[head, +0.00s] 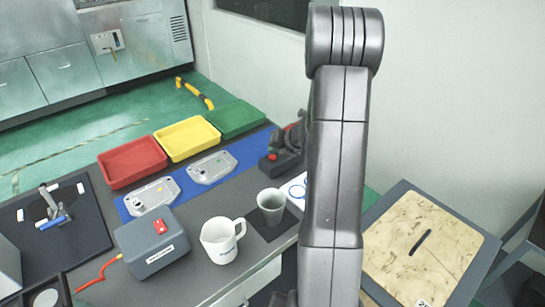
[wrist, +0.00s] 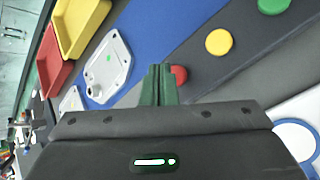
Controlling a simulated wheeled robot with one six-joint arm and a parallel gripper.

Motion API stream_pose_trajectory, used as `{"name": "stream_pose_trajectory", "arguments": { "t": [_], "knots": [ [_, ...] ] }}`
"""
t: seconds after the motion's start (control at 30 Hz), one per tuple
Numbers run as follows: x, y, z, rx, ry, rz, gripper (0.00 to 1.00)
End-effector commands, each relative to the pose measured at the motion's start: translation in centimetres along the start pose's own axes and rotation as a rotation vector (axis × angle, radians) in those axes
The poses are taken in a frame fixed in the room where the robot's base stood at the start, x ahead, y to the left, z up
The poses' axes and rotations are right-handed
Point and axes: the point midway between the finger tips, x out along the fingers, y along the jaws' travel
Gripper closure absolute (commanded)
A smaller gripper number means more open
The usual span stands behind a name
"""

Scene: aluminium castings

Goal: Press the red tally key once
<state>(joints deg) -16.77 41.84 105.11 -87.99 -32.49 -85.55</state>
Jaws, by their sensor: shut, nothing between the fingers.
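The red tally key (wrist: 180,74) is a round red button on a dark grey key box (wrist: 200,75) in the wrist view. My gripper (wrist: 160,70) is shut and empty, its green fingertips just left of the red key and overlapping its left edge in the picture. I cannot tell whether they touch it. In the head view the red key (head: 272,157) shows on the left end of the dark box (head: 279,165), below and left of my wrist. The rest of that box is partly hidden by my arm.
A yellow button (wrist: 219,42) and a green button (wrist: 273,4) sit in line with the red key. Castings (head: 211,168) lie on a blue mat nearby. Red, yellow (head: 187,138) and green trays stand behind. A grey cup (head: 270,207) and white mug (head: 222,241) stand in front.

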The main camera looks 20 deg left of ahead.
Motion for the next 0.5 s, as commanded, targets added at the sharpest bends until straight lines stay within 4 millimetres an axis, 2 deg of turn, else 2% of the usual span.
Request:
{"name": "stream_pose_trajectory", "arguments": {
  "t": [0.5],
  "knots": [
    [0.59, -0.44, -0.44, 0.000, 0.000, 0.000, 1.00]
  ]
}}
